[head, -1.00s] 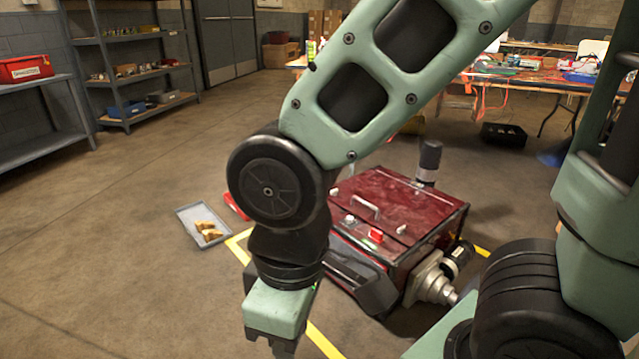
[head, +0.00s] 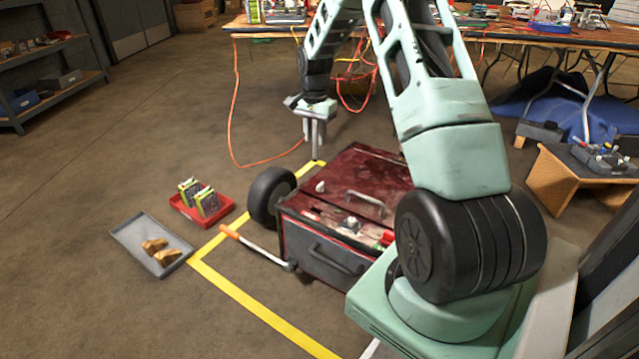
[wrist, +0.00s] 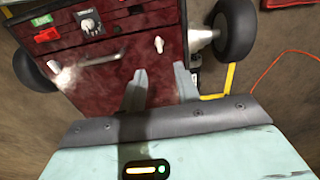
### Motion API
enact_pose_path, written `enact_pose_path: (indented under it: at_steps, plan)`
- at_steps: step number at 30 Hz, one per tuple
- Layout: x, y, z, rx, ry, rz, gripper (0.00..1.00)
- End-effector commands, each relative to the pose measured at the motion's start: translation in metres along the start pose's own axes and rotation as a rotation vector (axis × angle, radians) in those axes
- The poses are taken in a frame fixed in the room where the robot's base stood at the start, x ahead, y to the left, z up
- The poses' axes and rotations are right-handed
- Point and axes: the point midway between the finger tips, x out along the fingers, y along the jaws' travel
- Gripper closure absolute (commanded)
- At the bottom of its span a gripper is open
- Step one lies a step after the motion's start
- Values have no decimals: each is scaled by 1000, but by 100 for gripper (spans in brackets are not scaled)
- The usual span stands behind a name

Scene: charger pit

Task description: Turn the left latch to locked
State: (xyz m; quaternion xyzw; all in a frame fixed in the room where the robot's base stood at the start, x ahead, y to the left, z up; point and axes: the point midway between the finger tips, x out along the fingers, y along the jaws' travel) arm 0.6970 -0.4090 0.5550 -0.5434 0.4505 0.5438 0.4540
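The dark red box (head: 345,170) stands on the floor with a pale left latch (head: 320,187) near the left edge of its lid. In the wrist view the pale latch (wrist: 159,44) lies on the red lid (wrist: 110,72), beyond the fingertips and roughly between them in the picture. The latch is not touched. My gripper (head: 314,156) points down near the box's far left corner; its height above the lid is hard to tell. In the wrist view my gripper (wrist: 160,75) has its two fingers apart with nothing between them. The right latch is not clearly visible behind my arm.
The lid carries a metal handle (head: 365,203), a pale knob (head: 352,222) and a red switch (head: 387,238). A wheel (head: 271,195) and an orange-tipped lever (head: 258,246) stick out at the box's left. A grey tray (head: 130,238) and red bin (head: 226,208) lie on the floor.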

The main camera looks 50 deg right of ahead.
Motion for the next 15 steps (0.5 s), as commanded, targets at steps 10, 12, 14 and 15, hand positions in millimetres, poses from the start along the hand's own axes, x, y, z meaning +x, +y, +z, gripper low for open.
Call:
enact_pose_path:
  at_steps: [10, 12, 14, 15]
  plan:
    - [46, 8, -16, 48, 2, 6, 68]
    - [62, 8, -15, 47, 1, 7, 68]
    - [74, 8, -15, 46, 2, 6, 68]
    - [83, 8, -15, 47, 1, 6, 68]
